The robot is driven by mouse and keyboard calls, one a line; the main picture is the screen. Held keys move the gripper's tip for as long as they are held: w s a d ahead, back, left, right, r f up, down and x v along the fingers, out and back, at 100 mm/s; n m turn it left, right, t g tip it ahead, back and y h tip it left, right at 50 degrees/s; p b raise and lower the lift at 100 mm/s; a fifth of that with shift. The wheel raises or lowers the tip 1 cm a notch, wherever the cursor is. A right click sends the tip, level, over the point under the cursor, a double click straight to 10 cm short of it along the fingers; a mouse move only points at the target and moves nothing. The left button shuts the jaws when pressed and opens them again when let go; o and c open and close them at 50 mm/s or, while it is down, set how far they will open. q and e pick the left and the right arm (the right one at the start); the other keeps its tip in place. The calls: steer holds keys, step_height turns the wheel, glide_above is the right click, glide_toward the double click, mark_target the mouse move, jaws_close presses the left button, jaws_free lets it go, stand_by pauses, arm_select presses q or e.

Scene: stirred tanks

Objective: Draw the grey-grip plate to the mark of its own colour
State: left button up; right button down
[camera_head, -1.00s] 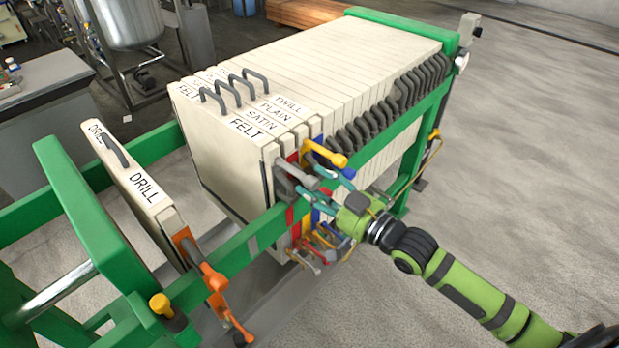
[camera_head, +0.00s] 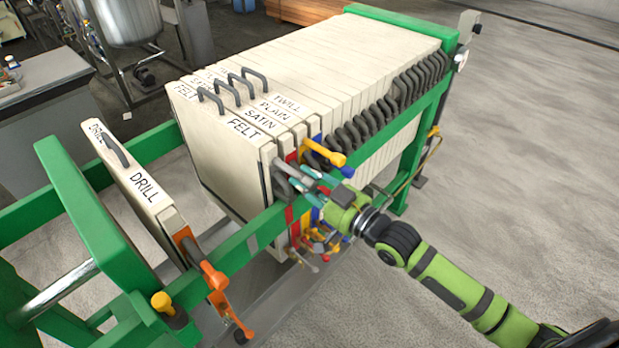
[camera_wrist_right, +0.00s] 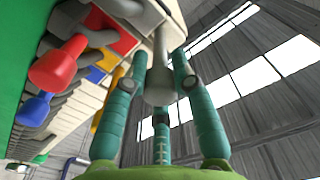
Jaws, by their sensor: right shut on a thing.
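The grey-grip plate, labelled FELT (camera_head: 221,146), is the front plate of the pale stack in the head view. It hangs upright on the green rail. Its grey grip (camera_wrist_right: 160,75) stands between the teal fingers of my right gripper (camera_head: 298,184) in the right wrist view. My right gripper is shut on this grip, at the outer side of the rail. A grey band (camera_head: 252,244) is on the rail, left of the FELT plate in the head view. My left gripper is not in view.
Behind FELT are plates with red (camera_wrist_right: 58,62), blue (camera_wrist_right: 33,109) and yellow (camera_head: 325,152) grips, close together. A DRILL plate (camera_head: 141,180) with an orange grip (camera_head: 214,276) hangs apart near the green end frame (camera_head: 95,232). The rail between DRILL and FELT is clear.

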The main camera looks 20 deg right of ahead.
steer(key=s+a+p, duration=0.4)
steer(key=s+a, duration=0.2)
steer(key=a, duration=0.5)
steer(key=shift+s+f+p, duration=0.25)
steer(key=shift+f+p, duration=0.05)
steer(key=c, duration=1)
jaws_free()
steer(key=shift+w+r, duration=0.1)
steer(key=shift+w, duration=0.05)
steer(key=shift+d, duration=0.1)
steer(key=v, duration=1.2)
